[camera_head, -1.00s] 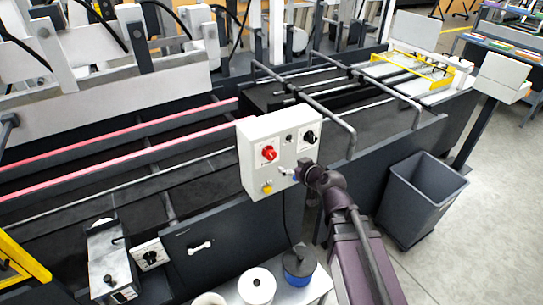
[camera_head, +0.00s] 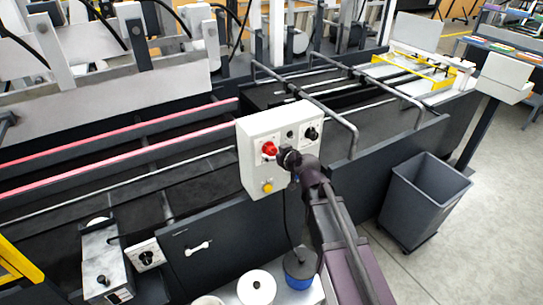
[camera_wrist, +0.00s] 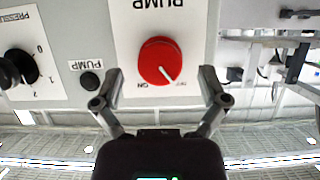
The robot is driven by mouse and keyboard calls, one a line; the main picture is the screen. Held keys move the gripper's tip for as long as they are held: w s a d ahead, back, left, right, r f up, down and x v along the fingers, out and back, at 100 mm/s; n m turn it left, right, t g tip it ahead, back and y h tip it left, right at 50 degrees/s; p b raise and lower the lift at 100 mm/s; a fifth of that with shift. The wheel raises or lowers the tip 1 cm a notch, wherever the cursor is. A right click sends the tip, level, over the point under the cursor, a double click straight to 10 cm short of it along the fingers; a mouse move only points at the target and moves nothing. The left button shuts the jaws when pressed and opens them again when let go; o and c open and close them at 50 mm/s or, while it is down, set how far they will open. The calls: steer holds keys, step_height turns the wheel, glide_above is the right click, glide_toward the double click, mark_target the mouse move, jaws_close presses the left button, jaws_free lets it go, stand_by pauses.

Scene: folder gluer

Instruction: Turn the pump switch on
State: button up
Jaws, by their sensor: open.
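The pump switch (camera_wrist: 160,62) is a round red knob with a white pointer line, on a white plate marked PUMP, ON and OFF. The wrist view shows the panel upside down, and the pointer slants toward the OFF mark. The knob also shows in the head view (camera_head: 269,148) on the white control box (camera_head: 255,172). My gripper (camera_wrist: 162,85) is open, with one finger on each side of the knob's lower part in the wrist view. I cannot tell whether the fingers touch it. In the head view my wrist hides the fingers.
A black pressure knob (camera_wrist: 22,66) and a small black PUMP lamp or button (camera_wrist: 90,82) sit left of the switch in the wrist view. A yellow button (camera_head: 267,187) is low on the box. A grey bin (camera_head: 422,200) stands to the right, and metal rails (camera_head: 335,115) run behind.

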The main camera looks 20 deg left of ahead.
steer(key=shift+x, duration=1.15)
steer(key=c, duration=1.1)
